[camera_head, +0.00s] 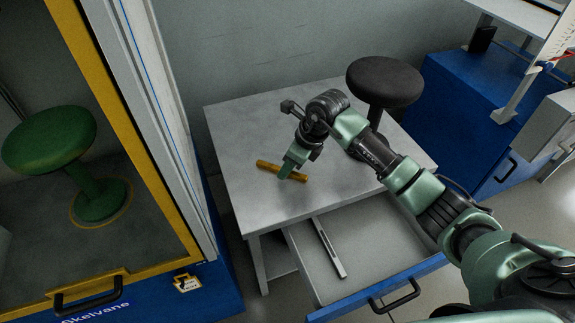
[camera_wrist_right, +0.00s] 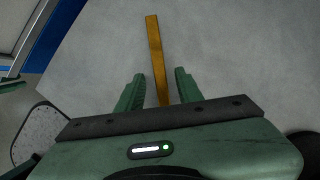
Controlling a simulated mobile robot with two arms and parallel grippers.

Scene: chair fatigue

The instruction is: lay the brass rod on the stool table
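The brass rod (camera_head: 266,165) lies across the left part of the grey stool table (camera_head: 236,130), which has a black stool (camera_head: 384,82) on it. My right gripper (camera_head: 288,170) points down over the rod's middle in the head view. In the right wrist view its two green fingers (camera_wrist_right: 158,90) stand apart on either side of the rod (camera_wrist_right: 154,45), with a gap on both sides. The rod's near end is hidden behind the gripper body in that view. I cannot tell the exact height of the fingertips above the tabletop. My left gripper is not in view.
An open drawer (camera_head: 375,255) with a metal strip (camera_head: 329,248) inside sticks out below the tabletop. A yellow-framed cabinet holding a green stool (camera_head: 50,141) stands left. A blue cabinet (camera_head: 465,95) stands right. The tabletop's front-left area is clear.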

